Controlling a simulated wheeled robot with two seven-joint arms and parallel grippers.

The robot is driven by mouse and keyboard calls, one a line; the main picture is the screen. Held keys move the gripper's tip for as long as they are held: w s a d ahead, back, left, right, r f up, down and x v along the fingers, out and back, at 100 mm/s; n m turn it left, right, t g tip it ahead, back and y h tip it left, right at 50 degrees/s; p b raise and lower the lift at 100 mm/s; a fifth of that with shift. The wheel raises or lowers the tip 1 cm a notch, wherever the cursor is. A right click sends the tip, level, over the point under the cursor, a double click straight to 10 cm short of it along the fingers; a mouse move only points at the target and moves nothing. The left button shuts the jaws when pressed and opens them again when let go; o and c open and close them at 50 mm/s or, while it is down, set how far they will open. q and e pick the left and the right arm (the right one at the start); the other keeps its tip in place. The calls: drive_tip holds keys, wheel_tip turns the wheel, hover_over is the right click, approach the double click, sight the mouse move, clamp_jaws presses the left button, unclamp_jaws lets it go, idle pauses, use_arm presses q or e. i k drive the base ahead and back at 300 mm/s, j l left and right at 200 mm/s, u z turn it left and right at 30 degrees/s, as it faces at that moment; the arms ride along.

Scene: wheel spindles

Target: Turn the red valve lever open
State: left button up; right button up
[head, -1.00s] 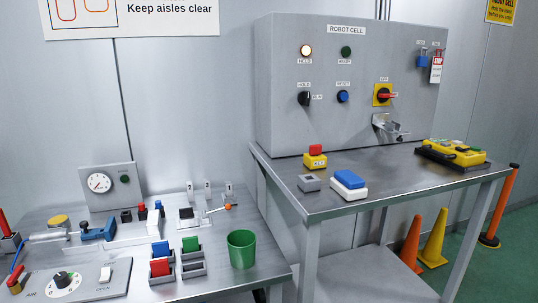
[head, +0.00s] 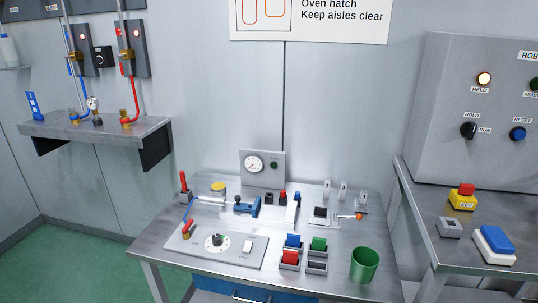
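A small red lever (head: 186,228) stands on a brass-coloured fitting at the left end of the grey panel on the bench, by the blue hose. It looks tilted, but it is too small to tell its setting. A taller red handle (head: 183,181) stands upright on a dark block at the bench's back left. On the wall, a red pipe (head: 134,95) and a blue pipe run down through brass fittings. I cannot tell from the picture which red part is the valve lever. Neither of my grippers is in view.
The metal bench (head: 360,285) holds a dial panel (head: 215,245), a gauge plate (head: 262,168), coloured bins and a green cup (head: 364,265). A wall shelf (head: 95,132) with brass fittings is at left. A second table with a control cabinet (head: 440,110) is at right. Floor at left is clear.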

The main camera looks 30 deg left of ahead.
sight(185, 231)
drive_tip(key=u, duration=1.6)
